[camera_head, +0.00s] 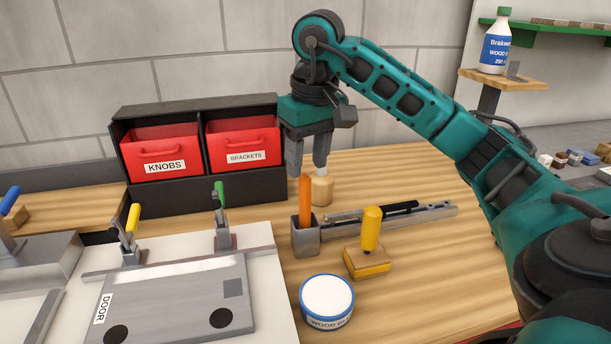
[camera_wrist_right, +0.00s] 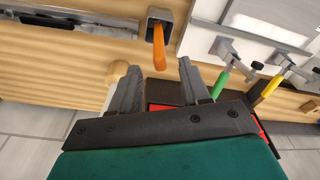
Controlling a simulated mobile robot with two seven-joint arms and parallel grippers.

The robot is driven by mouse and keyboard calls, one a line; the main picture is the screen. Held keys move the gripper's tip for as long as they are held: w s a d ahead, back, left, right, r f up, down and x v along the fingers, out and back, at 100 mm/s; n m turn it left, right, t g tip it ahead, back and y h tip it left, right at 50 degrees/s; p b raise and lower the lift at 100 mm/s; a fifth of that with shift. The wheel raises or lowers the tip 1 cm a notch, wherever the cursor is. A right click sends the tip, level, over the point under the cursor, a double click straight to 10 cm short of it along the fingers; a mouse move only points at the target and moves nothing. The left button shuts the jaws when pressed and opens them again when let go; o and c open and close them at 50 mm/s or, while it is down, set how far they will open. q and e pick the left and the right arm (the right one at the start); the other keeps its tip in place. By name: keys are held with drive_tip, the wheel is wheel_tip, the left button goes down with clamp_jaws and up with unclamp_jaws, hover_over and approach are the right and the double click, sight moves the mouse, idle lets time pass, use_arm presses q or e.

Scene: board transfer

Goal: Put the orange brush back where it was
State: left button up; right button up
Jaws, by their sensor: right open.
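The orange brush (camera_head: 304,196) stands upright in a small grey square holder (camera_head: 305,239) on the wooden bench. It also shows in the right wrist view (camera_wrist_right: 159,48), with its end inside the holder (camera_wrist_right: 163,18). My right gripper (camera_head: 308,168) is open and empty, above and slightly behind the brush's top. In the right wrist view, the fingers (camera_wrist_right: 158,75) point toward the brush, whose handle end lies near the gap between them. The brush's lower part is hidden inside the holder. My left gripper is not in view.
A pale wooden knob-topped object (camera_head: 322,190) stands behind the brush. A grey rail (camera_head: 435,211), a yellow-handled block (camera_head: 367,263) and a glue tub (camera_head: 327,302) are nearby. Red bins (camera_head: 243,145) stand at the back left; a clamped door panel (camera_head: 175,300) lies front left.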

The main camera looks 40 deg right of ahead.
drive_tip(key=r, duration=0.1)
drive_tip(key=r+p, duration=0.1)
drive_tip(key=r, duration=0.2)
drive_tip(key=shift+s+r, duration=0.3)
idle(0.4)
